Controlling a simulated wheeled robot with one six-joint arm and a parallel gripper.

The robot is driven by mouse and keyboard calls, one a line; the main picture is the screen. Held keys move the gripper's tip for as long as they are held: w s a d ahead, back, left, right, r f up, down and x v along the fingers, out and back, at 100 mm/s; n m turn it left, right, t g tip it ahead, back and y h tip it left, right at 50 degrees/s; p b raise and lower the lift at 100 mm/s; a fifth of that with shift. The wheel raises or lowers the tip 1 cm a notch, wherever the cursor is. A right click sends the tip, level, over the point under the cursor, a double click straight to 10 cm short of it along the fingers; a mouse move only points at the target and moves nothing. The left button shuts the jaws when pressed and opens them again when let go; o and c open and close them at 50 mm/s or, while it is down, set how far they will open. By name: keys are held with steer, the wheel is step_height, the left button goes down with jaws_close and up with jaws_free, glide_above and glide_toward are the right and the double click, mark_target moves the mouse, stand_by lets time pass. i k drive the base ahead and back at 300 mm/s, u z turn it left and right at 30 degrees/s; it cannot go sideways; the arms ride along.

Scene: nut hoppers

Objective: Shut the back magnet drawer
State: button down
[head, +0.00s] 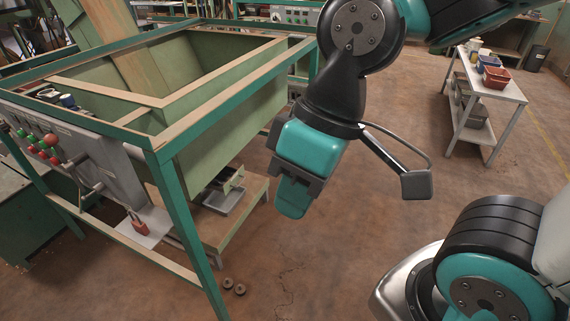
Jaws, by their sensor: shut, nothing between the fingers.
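My gripper (292,205) is shut and empty, pointing down, in the middle of the head view. It hangs to the right of the green-framed hopper (205,118), apart from it. Under the hopper, a small drawer-like metal part (232,182) shows above a grey tray (222,202). It may be the back magnet drawer, but it is small and partly hidden by the frame. I cannot tell how far out it is. My gripper is to the right of it in the picture; I see no contact.
A control panel (80,160) with red and green buttons is on the hopper's left side. The hopper's frame leg (187,225) stands in front. Two round parts (233,286) lie on the floor. A white bench (492,85) with bins stands at right. The floor between is clear.

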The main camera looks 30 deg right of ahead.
mark_target(229, 182)
steer(key=z, duration=0.65)
steer(key=i, duration=1.25)
steer(key=u, duration=0.15)
